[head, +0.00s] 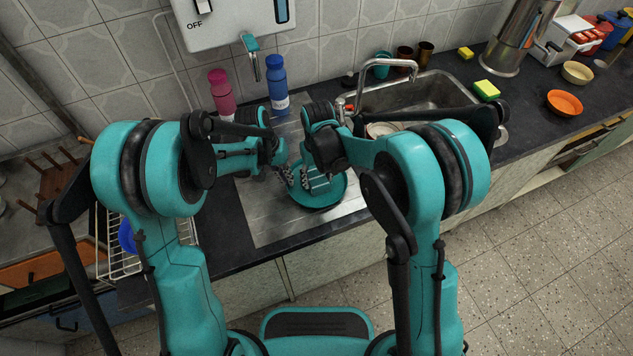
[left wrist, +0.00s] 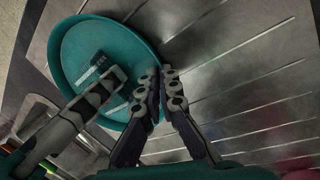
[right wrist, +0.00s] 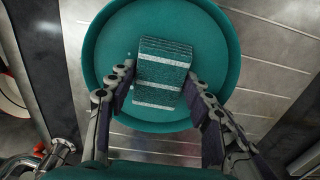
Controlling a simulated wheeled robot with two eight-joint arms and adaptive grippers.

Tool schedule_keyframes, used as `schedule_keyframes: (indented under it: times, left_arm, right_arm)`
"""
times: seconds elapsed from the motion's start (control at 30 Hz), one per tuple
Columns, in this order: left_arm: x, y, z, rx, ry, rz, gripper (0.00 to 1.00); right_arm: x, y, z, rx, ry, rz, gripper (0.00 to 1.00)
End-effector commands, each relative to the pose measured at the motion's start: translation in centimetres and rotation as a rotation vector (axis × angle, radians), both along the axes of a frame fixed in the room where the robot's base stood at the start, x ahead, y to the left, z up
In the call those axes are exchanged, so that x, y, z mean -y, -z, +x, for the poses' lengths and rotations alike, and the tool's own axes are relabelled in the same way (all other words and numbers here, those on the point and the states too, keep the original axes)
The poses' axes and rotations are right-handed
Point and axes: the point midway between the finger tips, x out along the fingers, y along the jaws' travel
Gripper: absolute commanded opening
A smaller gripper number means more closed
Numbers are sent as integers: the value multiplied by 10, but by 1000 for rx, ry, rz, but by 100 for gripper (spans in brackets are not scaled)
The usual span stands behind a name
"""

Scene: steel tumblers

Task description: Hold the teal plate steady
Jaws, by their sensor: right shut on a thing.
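The teal plate (head: 331,197) is a round, shallow dish on the ribbed steel drainboard; it also shows in the left wrist view (left wrist: 78,40) and the right wrist view (right wrist: 110,50). My left gripper (left wrist: 160,76) is at its rim, fingers close together on either side of the edge and shut on it. My right gripper (right wrist: 160,84) is over the plate, shut on a teal, pale-striped sponge-like block (right wrist: 160,72). The block is at the plate's inside; whether it touches the surface is hard to tell. In the head view my arms hide part of the plate.
The sink (head: 430,92) with its faucet (head: 388,63) is to the right. A pink bottle (head: 222,93) and a blue bottle (head: 277,85) stand behind. A yellow-green sponge (head: 486,89) and an orange bowl (head: 564,103) are farther right. A wire rack (head: 118,262) is at left.

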Motion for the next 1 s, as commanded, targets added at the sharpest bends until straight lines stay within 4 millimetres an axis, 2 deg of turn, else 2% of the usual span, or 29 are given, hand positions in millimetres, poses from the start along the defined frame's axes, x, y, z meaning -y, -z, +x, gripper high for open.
schedule_keyframes:
  times: [0.2, 0.83, 1.0]
  left_arm:
    - [0, 0, 1, 3, -2, 0, 0]
    - [1, 0, 0, 1, 0, -2, 0]
    - [1, 0, 0, 1, 1, -3, 0]
  right_arm:
    - [5, 0, -14, -2, 0, -1, 24]
    - [0, 3, -15, -1, -1, 3, 24]
    - [-3, 3, -10, -1, -2, 4, 24]
